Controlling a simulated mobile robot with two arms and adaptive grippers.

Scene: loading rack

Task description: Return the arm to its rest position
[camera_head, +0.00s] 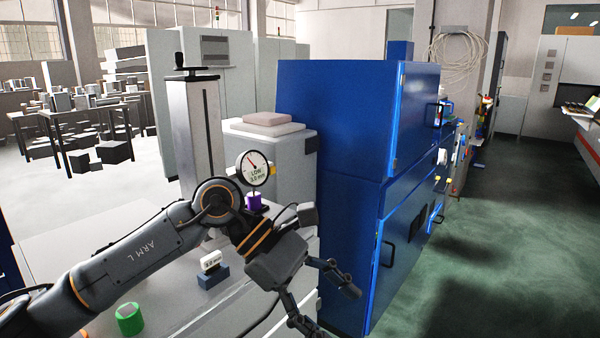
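My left arm reaches in from the lower left of the head view. Its gripper (330,308) hangs past the right edge of the grey worktop (180,310), in front of the blue cabinet. Its fingers are spread apart and nothing shows between them. My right gripper is not in view.
A green cylinder (130,319) and a small white labelled piece on a dark blue block (213,276) are on the worktop near the arm. A tall blue cabinet (340,130) stands close behind the gripper. Open green floor (480,270) lies to the right.

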